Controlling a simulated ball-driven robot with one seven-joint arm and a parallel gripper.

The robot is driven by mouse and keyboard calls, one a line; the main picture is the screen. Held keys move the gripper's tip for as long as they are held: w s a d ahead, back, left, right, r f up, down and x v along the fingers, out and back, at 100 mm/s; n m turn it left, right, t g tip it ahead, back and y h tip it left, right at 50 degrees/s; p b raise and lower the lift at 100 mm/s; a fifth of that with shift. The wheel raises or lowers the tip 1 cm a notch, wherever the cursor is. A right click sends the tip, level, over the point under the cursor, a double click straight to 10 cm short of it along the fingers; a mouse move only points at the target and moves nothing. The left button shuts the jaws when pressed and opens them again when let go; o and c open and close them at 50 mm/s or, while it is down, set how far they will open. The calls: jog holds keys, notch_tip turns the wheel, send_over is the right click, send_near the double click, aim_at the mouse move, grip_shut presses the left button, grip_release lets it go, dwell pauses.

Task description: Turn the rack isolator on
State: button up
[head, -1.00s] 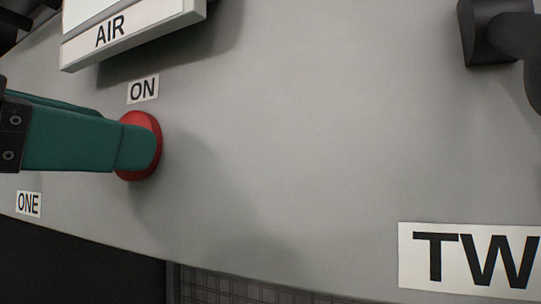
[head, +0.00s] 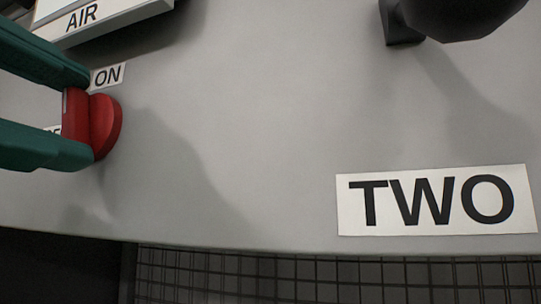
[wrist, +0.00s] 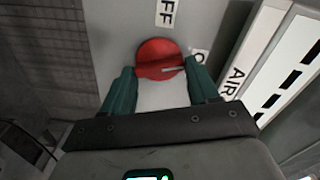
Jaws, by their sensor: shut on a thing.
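The red rotary isolator knob (head: 106,126) is mounted on the grey panel, at the left of the head view, just below the ON label (head: 107,76). My gripper (head: 79,116) has its green fingers above and below the knob's raised grip, closed on it. In the wrist view the knob (wrist: 158,55) sits between the fingertips of my gripper (wrist: 160,76). A white mark on its grip points right, roughly toward the partly hidden ON label. A label ending in FF (wrist: 165,12) shows at the top there.
A white box marked AIR (head: 95,20) stands out from the panel close above my fingers. A black handle (head: 405,30) protrudes at upper right. A TWO label (head: 437,200) is at lower right, above a dark grid (head: 330,275). The middle panel is clear.

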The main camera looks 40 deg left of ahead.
jog(key=shift+m+b, duration=0.4)
jog(key=shift+m, duration=1.3)
jog(key=shift+d+f+m, duration=0.1)
jog(key=shift+m, duration=0.2)
jog(key=o, duration=1.1)
jog(key=shift+c, duration=0.2)
jog(key=b+v, duration=0.2)
jog(key=v, duration=0.8)
jog(key=shift+s, duration=0.4)
